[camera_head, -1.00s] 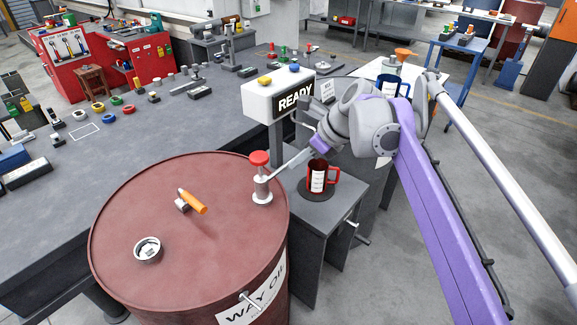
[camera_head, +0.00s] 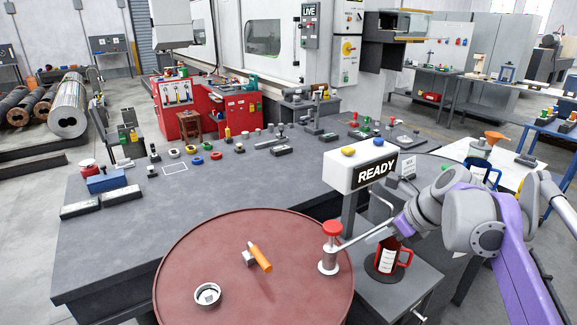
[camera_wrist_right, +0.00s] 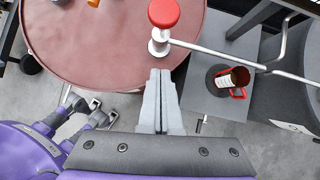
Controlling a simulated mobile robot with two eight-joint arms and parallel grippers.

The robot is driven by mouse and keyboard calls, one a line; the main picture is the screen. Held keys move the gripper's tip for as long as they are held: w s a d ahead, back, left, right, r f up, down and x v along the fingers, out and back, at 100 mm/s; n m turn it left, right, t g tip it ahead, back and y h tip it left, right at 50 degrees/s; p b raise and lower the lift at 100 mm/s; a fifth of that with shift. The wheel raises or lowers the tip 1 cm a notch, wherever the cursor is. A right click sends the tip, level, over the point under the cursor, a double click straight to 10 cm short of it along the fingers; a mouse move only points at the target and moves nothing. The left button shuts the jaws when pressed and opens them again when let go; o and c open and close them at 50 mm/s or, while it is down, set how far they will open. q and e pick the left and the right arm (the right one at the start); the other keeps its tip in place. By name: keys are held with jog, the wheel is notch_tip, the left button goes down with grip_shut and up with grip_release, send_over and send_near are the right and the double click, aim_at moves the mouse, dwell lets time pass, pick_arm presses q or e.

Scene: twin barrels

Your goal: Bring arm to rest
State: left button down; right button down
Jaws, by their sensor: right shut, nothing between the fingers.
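My right gripper (camera_head: 378,236) hangs near the barrel's right rim, by the pump's spout, in the head view. In the right wrist view its fingers (camera_wrist_right: 160,98) are together and empty, pointing toward the barrel's edge, apart from the pump. The rust-red barrel (camera_head: 215,255) carries a red-topped pump (camera_head: 330,250), whose spout reaches right toward a red mug (camera_head: 387,262). The mug stands upright on a dark disc on a grey stand; the gripper partly covers it in the head view. The mug also shows in the right wrist view (camera_wrist_right: 222,85).
An orange-handled tool (camera_head: 260,257) and an open bung (camera_head: 207,294) are on the barrel top. A READY sign (camera_head: 374,172) stands behind the mug. The grey workbench (camera_head: 270,185) holds several small parts.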

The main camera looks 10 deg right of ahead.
jog(key=s+a+f+n+h+p, duration=0.1)
jog(key=s+a+f+n, duration=0.3)
jog(key=n, duration=0.6)
jog(key=s+a+f+n+h+p, duration=0.1)
jog(key=s+a+f+n+p, duration=0.3)
jog(key=s+n, duration=0.5)
jog(key=s+a+f+n+h+p, duration=0.1)
jog(key=s+a+f+n, duration=0.4)
jog(key=n, duration=0.6)
notch_tip(320, 180, down, 3)
jog(key=shift+s+a+r+g+p, duration=0.15)
jog(key=shift+s+a+g+p, duration=0.25)
jog(key=shift+s+p, duration=0.45)
jog(key=shift+s, duration=0.1)
